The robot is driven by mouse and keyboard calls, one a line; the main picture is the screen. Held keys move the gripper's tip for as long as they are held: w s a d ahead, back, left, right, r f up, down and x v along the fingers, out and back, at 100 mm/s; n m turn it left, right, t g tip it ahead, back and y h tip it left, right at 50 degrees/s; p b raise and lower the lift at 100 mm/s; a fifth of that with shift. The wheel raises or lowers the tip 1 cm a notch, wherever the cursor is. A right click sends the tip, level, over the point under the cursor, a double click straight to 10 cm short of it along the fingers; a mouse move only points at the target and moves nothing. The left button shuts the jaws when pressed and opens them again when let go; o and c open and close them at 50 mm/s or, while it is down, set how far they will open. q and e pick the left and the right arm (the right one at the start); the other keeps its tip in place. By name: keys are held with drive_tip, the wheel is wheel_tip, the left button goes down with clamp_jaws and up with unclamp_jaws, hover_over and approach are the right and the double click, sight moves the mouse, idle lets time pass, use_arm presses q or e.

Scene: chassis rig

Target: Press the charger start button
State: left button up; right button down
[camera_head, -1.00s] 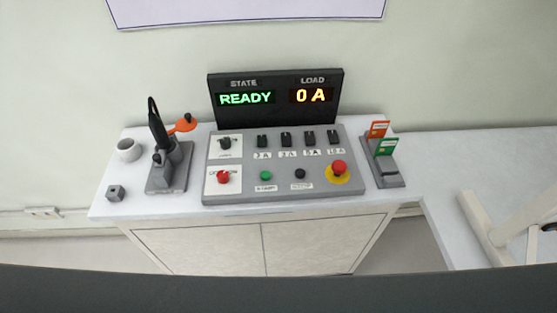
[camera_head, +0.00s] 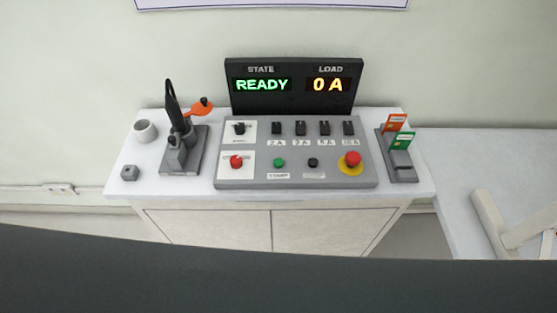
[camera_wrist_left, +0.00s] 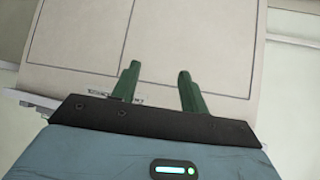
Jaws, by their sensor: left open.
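The green start button (camera_head: 279,162) sits on the front part of the grey control panel (camera_head: 295,180), above a small white label. A black button (camera_head: 313,162) is to its right. The display (camera_head: 293,86) behind the panel reads READY and 0 A. In the left wrist view my left gripper (camera_wrist_left: 158,80) is open and empty, its two green fingers apart before the pale cabinet front (camera_wrist_left: 190,40). It touches no button. Neither gripper shows in the head view.
A red knob (camera_head: 236,162) and a red mushroom button on a yellow ring (camera_head: 352,160) flank the buttons. Several black switches line the panel's back. A dark tool stand (camera_head: 183,152), white cup (camera_head: 145,131) and small grey block (camera_head: 130,173) stand left; a card holder (camera_head: 400,163) stands right.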

use_arm(q)
clamp_jaws()
idle(1.5)
